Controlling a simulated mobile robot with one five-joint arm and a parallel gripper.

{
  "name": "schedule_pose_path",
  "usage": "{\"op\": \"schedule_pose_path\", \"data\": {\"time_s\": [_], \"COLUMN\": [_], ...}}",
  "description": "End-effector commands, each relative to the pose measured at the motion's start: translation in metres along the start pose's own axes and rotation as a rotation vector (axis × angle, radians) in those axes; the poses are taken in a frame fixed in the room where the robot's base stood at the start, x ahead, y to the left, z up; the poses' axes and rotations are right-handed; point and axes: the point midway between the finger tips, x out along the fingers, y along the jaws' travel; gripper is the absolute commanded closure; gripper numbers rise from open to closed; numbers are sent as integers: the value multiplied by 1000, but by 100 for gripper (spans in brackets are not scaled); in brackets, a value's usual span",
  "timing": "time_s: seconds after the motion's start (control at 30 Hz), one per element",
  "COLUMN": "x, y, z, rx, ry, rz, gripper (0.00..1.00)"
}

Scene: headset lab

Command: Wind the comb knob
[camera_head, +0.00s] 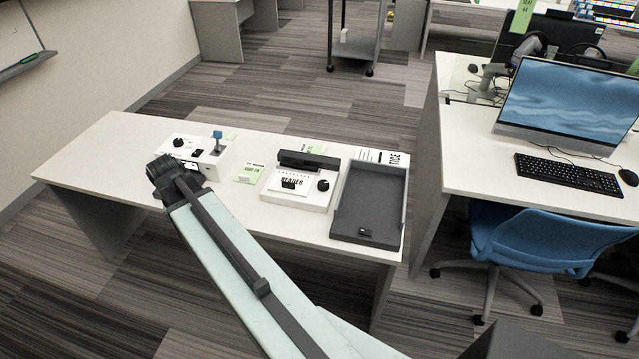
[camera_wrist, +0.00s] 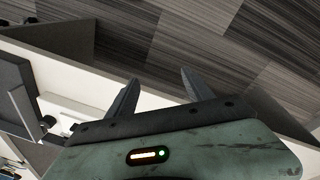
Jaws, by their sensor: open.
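A white machine (camera_head: 296,193) with a dark bar along its back and lettering that looks like "BINDER" stands on the white table. A black round knob (camera_head: 323,185) sits at its right front; I take this as the comb knob. My gripper (camera_wrist: 158,92) is open, with nothing between its two dark fingers. In the head view my arm's dark end is at the table's left part, in front of another white device (camera_head: 207,155), well left of the knob. In the wrist view a small dark round part (camera_wrist: 47,122) shows at left; I cannot tell if it is the knob.
The white device at left carries its own black knob (camera_head: 178,143) and a blue-topped part (camera_head: 217,135). A dark grey tray (camera_head: 341,227) holds a small black item right of the binder machine. A green card (camera_head: 249,173) lies between the machines. The table's left end is bare.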

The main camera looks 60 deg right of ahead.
Motion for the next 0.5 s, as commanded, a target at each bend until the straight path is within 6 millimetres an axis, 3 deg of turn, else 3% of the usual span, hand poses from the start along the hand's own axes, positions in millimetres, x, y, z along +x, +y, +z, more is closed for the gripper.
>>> {"op": "schedule_pose_path", "data": {"time_s": [0.03, 0.1, 0.2, 0.3, 0.4, 0.5], "x": [7, 15, 24, 30, 32, 33], "y": [53, 128, 232, 314, 365, 386], "z": [-41, -77, -107, -118, -119, -117], "rx": [210, 499, 865, 1139, 1306, 1377], "ry": [12, 37, 76, 114, 143, 156], "rz": [39, 94, 168, 225, 261, 276], "gripper": [40, 40, 40, 40, 40, 40]}}
